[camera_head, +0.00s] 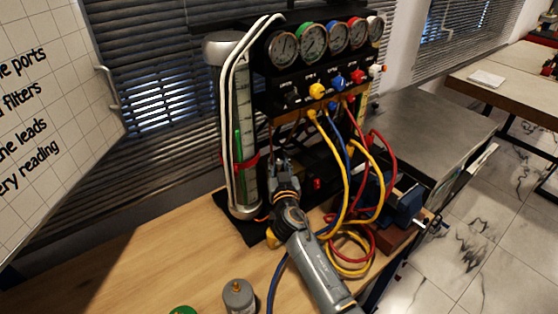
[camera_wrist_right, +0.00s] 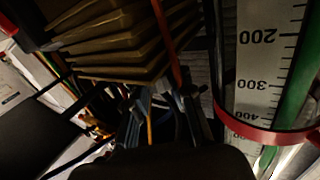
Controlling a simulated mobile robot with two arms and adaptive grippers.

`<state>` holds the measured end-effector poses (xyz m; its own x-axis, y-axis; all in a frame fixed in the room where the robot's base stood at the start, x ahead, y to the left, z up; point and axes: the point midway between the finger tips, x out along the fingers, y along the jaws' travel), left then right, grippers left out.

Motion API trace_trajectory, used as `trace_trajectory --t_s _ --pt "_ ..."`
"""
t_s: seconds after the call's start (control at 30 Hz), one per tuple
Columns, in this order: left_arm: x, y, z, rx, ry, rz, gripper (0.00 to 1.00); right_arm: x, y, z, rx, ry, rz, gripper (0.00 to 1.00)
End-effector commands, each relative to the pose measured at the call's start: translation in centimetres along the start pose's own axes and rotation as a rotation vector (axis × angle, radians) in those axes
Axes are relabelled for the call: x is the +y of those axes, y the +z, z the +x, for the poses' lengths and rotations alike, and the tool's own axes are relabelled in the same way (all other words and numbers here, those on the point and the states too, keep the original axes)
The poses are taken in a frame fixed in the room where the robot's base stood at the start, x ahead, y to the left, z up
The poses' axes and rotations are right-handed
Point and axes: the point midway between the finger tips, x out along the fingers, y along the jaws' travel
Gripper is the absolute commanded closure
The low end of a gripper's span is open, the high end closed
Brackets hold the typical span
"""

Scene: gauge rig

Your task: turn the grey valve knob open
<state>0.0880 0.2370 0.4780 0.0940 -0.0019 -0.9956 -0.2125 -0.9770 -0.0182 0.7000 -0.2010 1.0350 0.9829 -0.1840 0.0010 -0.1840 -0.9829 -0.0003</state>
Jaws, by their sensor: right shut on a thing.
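My right gripper (camera_head: 281,165) reaches up from the front of the bench to the lower left of the black gauge panel, just right of the clear scale cylinder. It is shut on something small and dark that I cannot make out. In the right wrist view the gripper (camera_wrist_right: 165,105) has its fingers below a ribbed brass-coloured part (camera_wrist_right: 125,45), with a thin orange line close by. No grey valve knob shows clearly. Yellow (camera_head: 317,90), blue (camera_head: 338,82) and red (camera_head: 358,76) knobs sit on the panel above. My left gripper is not in view.
The scale cylinder (camera_head: 243,190) has a red band and green tube and stands close left. Yellow, red and blue hoses (camera_head: 350,265) loop at the right of my arm. A blue vise (camera_head: 403,200) stands beyond. The bench's front left is mostly clear.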

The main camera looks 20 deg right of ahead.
Motion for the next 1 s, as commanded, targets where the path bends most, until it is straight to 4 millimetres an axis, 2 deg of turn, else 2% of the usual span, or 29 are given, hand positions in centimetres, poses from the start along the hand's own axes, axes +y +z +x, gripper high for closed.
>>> trace_trajectory --t_s 0.2,0.5,1.0 --pt "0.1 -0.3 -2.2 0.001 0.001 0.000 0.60 0.2 -0.4 0.0 -0.002 -0.154 -0.003 1.00" --pt "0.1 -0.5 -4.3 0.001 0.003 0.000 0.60 0.2 -0.2 0.0 -0.003 -0.322 -0.003 1.00" --pt "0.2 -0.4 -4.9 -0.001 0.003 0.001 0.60 0.0 0.0 0.0 -0.001 -0.391 0.000 1.00"
